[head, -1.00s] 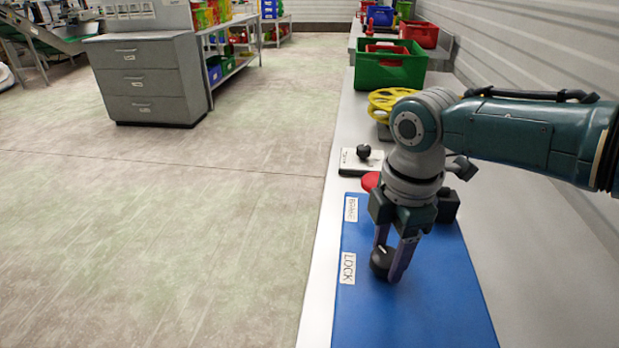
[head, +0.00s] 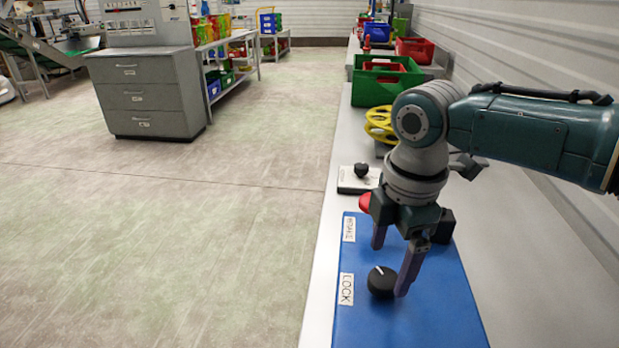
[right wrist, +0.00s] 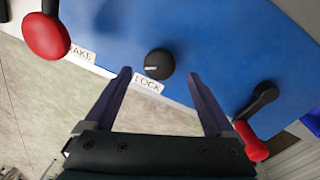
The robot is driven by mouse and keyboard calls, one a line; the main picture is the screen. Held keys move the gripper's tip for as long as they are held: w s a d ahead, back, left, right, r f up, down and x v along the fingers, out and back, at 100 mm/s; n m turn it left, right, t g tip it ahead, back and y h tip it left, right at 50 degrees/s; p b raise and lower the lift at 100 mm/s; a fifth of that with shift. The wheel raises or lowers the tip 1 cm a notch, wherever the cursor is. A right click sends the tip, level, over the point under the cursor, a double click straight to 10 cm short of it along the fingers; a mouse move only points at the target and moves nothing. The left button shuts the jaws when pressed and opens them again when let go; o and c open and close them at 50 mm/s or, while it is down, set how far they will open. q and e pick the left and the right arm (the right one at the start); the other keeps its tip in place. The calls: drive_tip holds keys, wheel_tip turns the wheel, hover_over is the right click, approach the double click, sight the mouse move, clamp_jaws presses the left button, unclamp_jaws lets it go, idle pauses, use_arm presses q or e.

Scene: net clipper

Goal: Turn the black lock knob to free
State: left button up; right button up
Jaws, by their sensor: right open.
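The black lock knob (head: 381,282) is a round knob with a white pointer line, on the blue panel (head: 420,310) beside the LOCK label (head: 346,289). It also shows in the right wrist view (right wrist: 159,65), its white line pointing toward the LOCK label (right wrist: 148,83). My right gripper (head: 392,270) is open and empty above the panel. In the right wrist view its fingers (right wrist: 160,75) are spread wide, with the knob seen between and just beyond the tips, apart from both. My left gripper is not in view.
A red-knobbed lever (right wrist: 46,36) stands by the BRAKE label (right wrist: 78,50). Another red-handled black lever (right wrist: 252,142) is on the panel's other side. Behind the panel are a white box with a black knob (head: 358,180), a yellow wheel (head: 381,122) and a green crate (head: 377,85).

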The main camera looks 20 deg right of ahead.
sight(386, 282)
wheel_tip(386, 282, up, 6)
drive_tip(key=shift+s+p, duration=0.2)
drive_tip(key=shift+p, duration=0.25)
drive_tip(key=shift+r, duration=0.1)
